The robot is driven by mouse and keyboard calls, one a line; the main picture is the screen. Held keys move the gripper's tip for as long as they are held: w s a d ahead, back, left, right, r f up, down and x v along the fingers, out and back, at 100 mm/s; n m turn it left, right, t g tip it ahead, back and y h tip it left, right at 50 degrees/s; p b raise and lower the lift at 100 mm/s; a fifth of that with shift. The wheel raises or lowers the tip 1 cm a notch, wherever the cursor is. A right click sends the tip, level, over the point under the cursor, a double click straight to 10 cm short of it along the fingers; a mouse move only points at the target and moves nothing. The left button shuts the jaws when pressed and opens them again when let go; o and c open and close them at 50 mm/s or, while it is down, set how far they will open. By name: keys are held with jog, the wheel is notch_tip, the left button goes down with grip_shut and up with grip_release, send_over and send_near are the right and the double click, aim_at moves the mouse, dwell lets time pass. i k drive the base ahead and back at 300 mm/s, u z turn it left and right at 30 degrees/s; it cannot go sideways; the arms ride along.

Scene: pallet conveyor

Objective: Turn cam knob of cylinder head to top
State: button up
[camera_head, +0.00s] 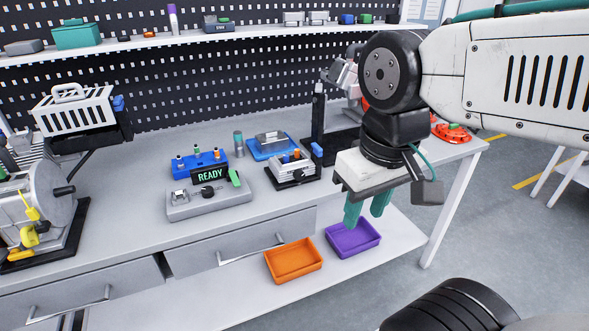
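A small grey finned block (293,166) on a black base stands on the workbench, with orange and blue parts on top. It may be the cylinder head, but it is too small to be sure. A blue knob-like part (316,150) shows at its upper right; I cannot tell whether it is the cam knob or which way it points. My gripper (365,220) hangs to the right of this block, in front of the bench.
A grey panel (208,203) with a READY display, black knob and green lever stands left of the block. A blue tray (269,154) lies behind it. Orange (293,275) and purple (353,250) bins sit on the lower shelf. A machine with yellow parts (30,225) stands far left.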

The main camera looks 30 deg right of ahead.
aim_at(299, 175)
jog(key=u, duration=0.85)
jog(key=k, duration=0.5)
jog(key=z, duration=0.4)
